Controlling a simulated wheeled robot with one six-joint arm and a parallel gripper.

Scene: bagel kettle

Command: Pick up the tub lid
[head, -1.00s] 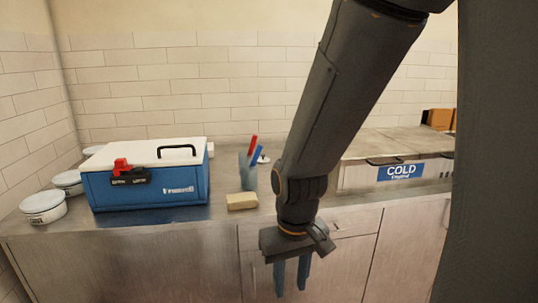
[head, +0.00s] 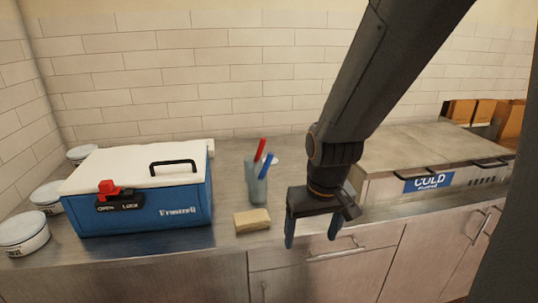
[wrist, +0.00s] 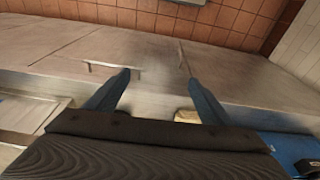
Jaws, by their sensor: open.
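A blue tub (head: 150,212) stands on the left of the steel counter. Its white tub lid (head: 120,172) lies on top, with a black handle (head: 173,164) at its right part. A red latch (head: 107,187) sits at the front of the tub, by OPEN and LOCK marks. My gripper (head: 312,230) is open and empty, pointing down at the counter's front edge, well right of the tub and apart from it. In the wrist view my open gripper (wrist: 157,80) has cabinet fronts behind it, and part of the blue tub (wrist: 292,148) shows at the lower right.
A pale yellow block (head: 252,220) and a cup (head: 257,187) with red and blue sticks stand between tub and gripper. White round containers (head: 22,235) stand left of the tub. A steel unit marked COLD (head: 428,183) is at the right. A tiled wall (head: 250,80) closes the back.

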